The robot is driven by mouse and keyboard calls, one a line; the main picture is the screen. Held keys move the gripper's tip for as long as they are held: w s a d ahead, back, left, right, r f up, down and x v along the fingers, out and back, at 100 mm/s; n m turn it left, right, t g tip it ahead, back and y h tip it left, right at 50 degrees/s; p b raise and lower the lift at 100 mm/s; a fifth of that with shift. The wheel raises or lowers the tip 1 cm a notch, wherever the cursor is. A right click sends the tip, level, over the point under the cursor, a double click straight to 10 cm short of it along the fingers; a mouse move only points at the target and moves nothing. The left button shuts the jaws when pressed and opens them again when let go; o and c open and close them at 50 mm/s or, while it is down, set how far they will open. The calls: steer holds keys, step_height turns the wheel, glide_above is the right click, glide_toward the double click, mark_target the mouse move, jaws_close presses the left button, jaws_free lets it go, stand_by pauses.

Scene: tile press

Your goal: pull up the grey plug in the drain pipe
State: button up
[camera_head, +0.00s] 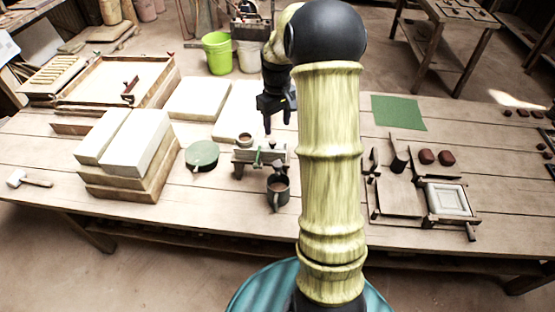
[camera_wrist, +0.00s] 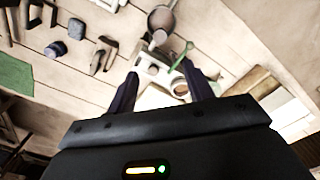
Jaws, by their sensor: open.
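A small grey trough-like fixture (camera_head: 262,155) stands on the wooden table, and it also shows in the wrist view (camera_wrist: 150,68). A small grey round piece (camera_wrist: 159,37) at its mug side looks like the plug in the drain pipe; in the head view I cannot make it out clearly. A green-handled part (camera_wrist: 183,56) sits beside it. A dark mug (camera_head: 278,190) stands in front of the fixture. My gripper (camera_head: 277,127) is open and empty, above and behind the fixture, pointing down. In the wrist view the fixture lies beyond and between the fingers (camera_wrist: 161,78).
A small brown cup (camera_head: 244,138) stands behind the fixture, and a green round lid (camera_head: 202,155) lies to its left. White slabs on wooden boards (camera_head: 120,180) stand farther left. A wooden tile press (camera_head: 400,200) and a green mat (camera_head: 398,112) lie to the right.

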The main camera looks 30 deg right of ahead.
mark_target(278, 164)
step_height(278, 164, down, 17)
steer(key=shift+f+p, duration=0.1)
steer(key=shift+p, duration=1.15)
